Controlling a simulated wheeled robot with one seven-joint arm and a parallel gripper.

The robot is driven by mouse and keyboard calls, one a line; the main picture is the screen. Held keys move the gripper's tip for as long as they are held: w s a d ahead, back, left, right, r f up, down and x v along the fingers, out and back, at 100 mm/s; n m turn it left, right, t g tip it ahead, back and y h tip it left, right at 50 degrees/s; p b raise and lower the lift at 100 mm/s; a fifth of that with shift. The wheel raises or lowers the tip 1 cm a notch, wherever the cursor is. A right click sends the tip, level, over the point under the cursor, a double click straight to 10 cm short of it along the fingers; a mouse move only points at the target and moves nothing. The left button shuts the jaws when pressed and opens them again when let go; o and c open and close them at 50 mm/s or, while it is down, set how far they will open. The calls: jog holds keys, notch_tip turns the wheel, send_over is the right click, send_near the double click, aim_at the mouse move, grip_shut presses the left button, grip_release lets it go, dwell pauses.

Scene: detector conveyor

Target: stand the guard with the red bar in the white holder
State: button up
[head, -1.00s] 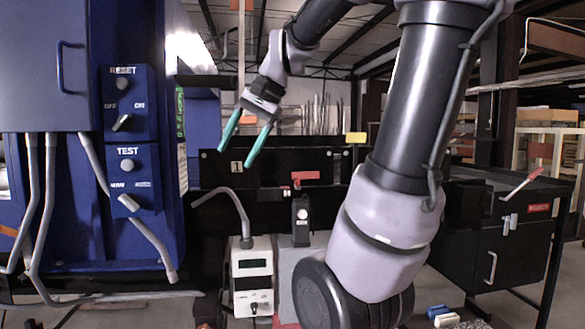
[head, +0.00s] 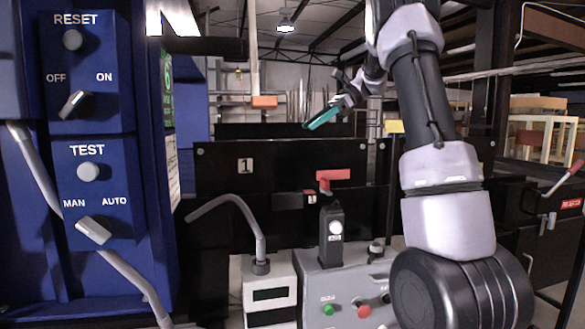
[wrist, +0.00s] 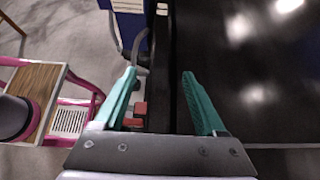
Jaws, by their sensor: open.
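My gripper (head: 324,118) is open and empty, above and behind the black panel in the head view. Its two teal fingers also show apart in the wrist view (wrist: 159,74), with nothing between them in grasp. A red T-shaped bar (head: 333,176) shows in front of the black panel, just above a dark upright post with a round button. I cannot tell if it belongs to the guard. Two red parts (wrist: 139,109) lie below the left finger in the wrist view. I cannot make out a white holder for certain.
A blue cabinet (head: 105,270) with switches stands at the left. A white box (head: 270,276) with a display and a grey control box (head: 318,285) with buttons stand in front of the black panel (head: 225,170). A black cart (head: 520,205) stands at the right. A dark glossy surface (wrist: 245,75) lies below the gripper.

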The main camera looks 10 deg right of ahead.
jog(key=x, duration=0.8)
jog(key=shift+c, duration=0.3)
grip_shut()
jog(key=shift+r, duration=0.15)
dwell(0.9)
